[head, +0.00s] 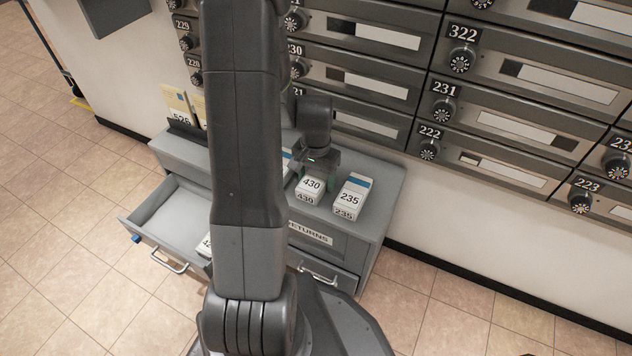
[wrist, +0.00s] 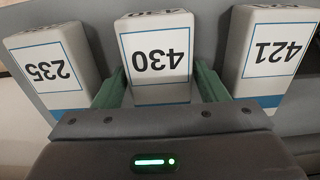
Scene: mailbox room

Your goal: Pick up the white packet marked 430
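The white packet marked 430 (head: 311,187) stands on top of the grey cabinet in the head view. In the wrist view the packet marked 430 (wrist: 155,58) is in the middle, its number upside down. My gripper (head: 318,171) is over it, seen from behind my arm. In the wrist view my gripper's green fingers (wrist: 158,88) are on either side of the packet. A thin gap seems to show at each side, so the fingers look apart, straddling it. Whether either finger touches the packet is hard to tell.
Packet 235 (head: 351,197) stands right of 430 in the head view; packet 421 (wrist: 272,50) is on its other side. An open drawer (head: 150,226) juts out at the left. Mailboxes (head: 500,120) line the wall behind. My arm hides part of the cabinet.

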